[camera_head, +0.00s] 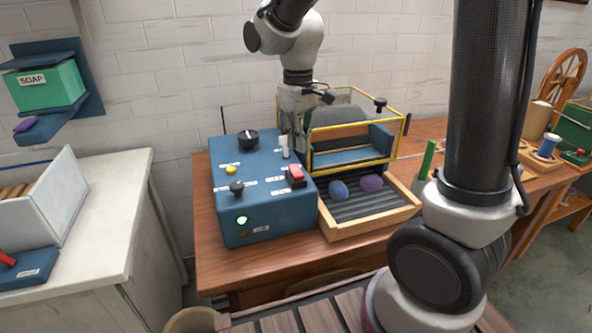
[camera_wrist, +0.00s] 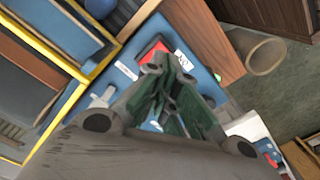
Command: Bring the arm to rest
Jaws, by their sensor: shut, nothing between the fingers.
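My gripper (camera_head: 297,145) hangs pointing down, shut and empty, over the right back part of the blue control box (camera_head: 262,217). In the wrist view my gripper (camera_wrist: 168,68) shows its fingers closed together above the blue box. The fingers are near a white lever (camera_head: 285,153) and a red rocker switch (camera_head: 296,172); the red switch also shows in the wrist view (camera_wrist: 154,48) just beyond the fingertips. Whether the fingers touch the box or the lever I cannot tell. A green lamp (camera_head: 242,220) is lit on the box front.
A yellow-framed machine (camera_head: 350,124) stands close right of my gripper. A wooden tray (camera_head: 375,221) in front of it holds a blue skein (camera_head: 339,190) and a purple skein (camera_head: 371,183). A green stick (camera_head: 428,160) stands right of it. A white counter (camera_head: 105,215) is at left.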

